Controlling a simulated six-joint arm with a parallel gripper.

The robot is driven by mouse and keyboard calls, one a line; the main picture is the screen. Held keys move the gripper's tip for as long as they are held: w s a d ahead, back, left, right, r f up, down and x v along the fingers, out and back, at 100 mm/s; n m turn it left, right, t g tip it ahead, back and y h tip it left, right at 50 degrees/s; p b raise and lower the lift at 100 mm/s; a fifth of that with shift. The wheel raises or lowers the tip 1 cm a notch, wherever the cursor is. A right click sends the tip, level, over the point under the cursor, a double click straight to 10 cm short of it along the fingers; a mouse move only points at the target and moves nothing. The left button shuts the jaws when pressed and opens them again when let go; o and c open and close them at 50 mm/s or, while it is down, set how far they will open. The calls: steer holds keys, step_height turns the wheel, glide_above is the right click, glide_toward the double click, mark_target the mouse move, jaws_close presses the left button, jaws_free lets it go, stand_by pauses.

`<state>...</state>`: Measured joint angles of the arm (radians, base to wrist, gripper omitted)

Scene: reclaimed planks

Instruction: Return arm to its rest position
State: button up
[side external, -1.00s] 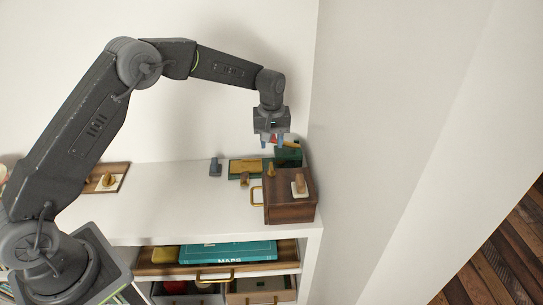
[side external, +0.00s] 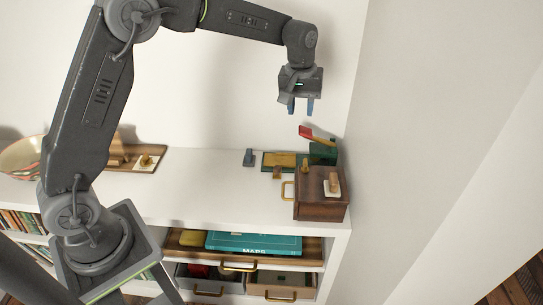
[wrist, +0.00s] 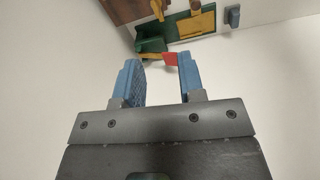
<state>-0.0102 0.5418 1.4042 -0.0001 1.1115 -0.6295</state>
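My gripper (side external: 300,107) is in the air above the right end of the white shelf top (side external: 215,195), near the back wall. Its two blue fingers are apart with nothing between them, which the wrist view (wrist: 159,82) also shows. Below it, a small item with a red end (side external: 306,132) leans at the green box (side external: 323,153). In the wrist view the red piece (wrist: 170,59) shows just beyond the fingertips, apart from them.
A brown wooden box (side external: 318,205) with a brass handle stands at the right end. A green tray with a yellow panel (side external: 283,160) and a grey piece (side external: 249,157) lie behind. A wooden board (side external: 140,159) and patterned bowl (side external: 22,158) are left. An open drawer holds a teal book (side external: 253,243).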

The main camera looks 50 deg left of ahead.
steer(key=s+r+m+t, duration=0.1)
steer(key=s+r+m, duration=0.1)
steer(key=s+r, duration=0.45)
steer(key=s+r+m+t, duration=0.15)
steer(key=s+r, duration=0.25)
steer(key=s, duration=0.5)
steer(key=s+f+m+t, duration=0.2)
steer(key=s+f+m, duration=0.1)
steer(key=s, duration=1.2)
steer(key=shift+s+d+m, duration=0.2)
steer(key=shift+d+m, duration=0.1)
steer(key=shift+m, duration=0.15)
steer(key=shift+c, duration=0.2)
